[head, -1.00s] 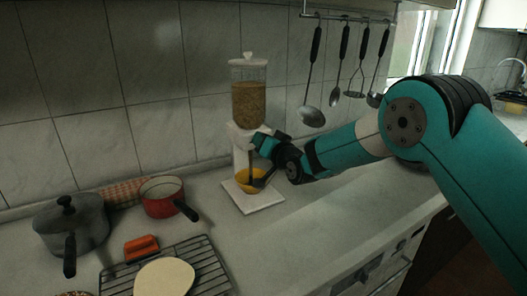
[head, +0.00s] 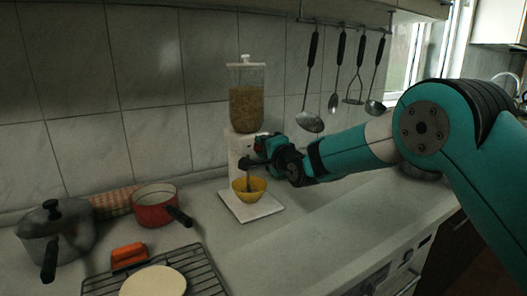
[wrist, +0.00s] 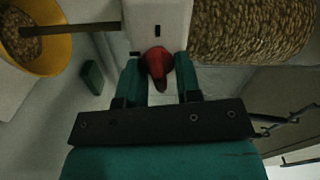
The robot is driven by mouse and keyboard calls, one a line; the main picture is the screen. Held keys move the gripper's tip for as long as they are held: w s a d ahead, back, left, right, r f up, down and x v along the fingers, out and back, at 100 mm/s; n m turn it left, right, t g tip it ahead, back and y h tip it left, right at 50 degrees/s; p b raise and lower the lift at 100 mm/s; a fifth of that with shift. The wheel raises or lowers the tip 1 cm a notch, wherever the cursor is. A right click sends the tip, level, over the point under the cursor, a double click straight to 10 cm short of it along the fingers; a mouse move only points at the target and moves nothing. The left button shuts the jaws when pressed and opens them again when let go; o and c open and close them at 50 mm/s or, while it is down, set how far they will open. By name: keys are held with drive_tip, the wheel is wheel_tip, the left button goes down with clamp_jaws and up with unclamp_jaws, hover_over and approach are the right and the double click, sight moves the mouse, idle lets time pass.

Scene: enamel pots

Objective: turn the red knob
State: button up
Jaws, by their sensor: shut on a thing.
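The red knob (wrist: 157,62) sits on the white body of the grain dispenser and shows between my fingers in the wrist view. My gripper (wrist: 159,80) is shut on it. In the head view my gripper (head: 256,158) is at the front of the dispenser (head: 247,107), just below its clear grain container. A yellow bowl (head: 241,195) stands on the white base under the spout. In the wrist view the bowl (wrist: 62,60) holds grain, and a brown strip like a stream of grain runs from the dispenser to it.
A red pan (head: 155,212), a grey lidded pot (head: 50,235), an orange block (head: 128,256) and a wire rack (head: 205,270) are at the left. Utensils (head: 312,122) hang behind my arm.

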drive_tip(key=shift+f+m, duration=0.1)
drive_tip(key=shift+m, duration=0.6)
drive_tip(key=o, duration=0.5)
drive_tip(key=shift+o, duration=0.2)
drive_tip(key=b+v, duration=0.4)
drive_tip(key=v, duration=1.3)
drive_tip(key=shift+d, duration=0.2)
drive_tip(key=shift+s, duration=0.15)
